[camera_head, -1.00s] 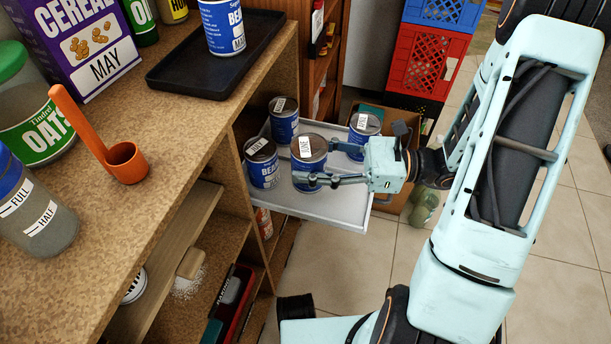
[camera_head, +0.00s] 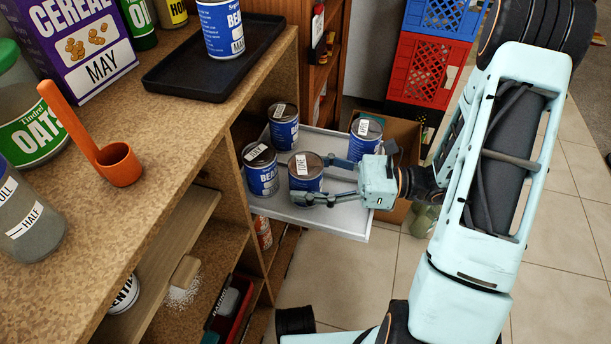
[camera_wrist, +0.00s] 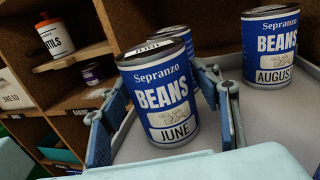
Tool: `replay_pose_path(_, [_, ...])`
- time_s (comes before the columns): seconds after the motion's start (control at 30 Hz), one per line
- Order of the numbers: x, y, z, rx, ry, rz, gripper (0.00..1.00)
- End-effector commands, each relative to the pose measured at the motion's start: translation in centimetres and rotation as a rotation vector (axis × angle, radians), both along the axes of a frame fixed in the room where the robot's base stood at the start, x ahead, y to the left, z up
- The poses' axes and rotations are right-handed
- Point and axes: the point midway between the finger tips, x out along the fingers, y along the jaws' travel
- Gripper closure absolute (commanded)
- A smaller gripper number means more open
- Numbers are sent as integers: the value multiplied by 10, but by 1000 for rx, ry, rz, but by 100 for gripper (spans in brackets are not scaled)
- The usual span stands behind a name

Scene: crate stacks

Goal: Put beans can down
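The blue beans can labelled JUNE (camera_head: 305,177) stands upright on the pale grey pull-out shelf (camera_head: 345,220). It also shows in the wrist view (camera_wrist: 158,100), slightly tilted in the picture. My gripper (camera_head: 330,180) is around this can, one finger on each side. In the wrist view a small gap shows between the can and the fingers (camera_wrist: 165,115), so the gripper looks open.
Another beans can (camera_head: 222,30) stands on a black tray (camera_head: 190,80) on the counter. An orange scoop (camera_head: 120,165) lies near the counter edge. Red and blue crates (camera_head: 430,70) are stacked behind. A cardboard box (camera_head: 400,145) stands beside the shelf. The tiled floor at right is clear.

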Motion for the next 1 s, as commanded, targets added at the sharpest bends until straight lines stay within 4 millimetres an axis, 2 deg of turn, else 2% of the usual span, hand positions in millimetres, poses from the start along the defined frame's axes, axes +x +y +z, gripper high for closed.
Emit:
replay_pose_path(0.37, [0, 0, 4, 0, -1, 0, 35])
replay_pose_path(0.43, [0, -7, 4, 0, 0, -3, 35])
replay_pose_path(0.57, [-2, -29, 6, 0, 0, -5, 35])
replay_pose_path(0.8, [-9, -81, 5, 0, 0, -3, 35])
replay_pose_path(1.0, [-12, -111, 4, 0, 0, -2, 35])
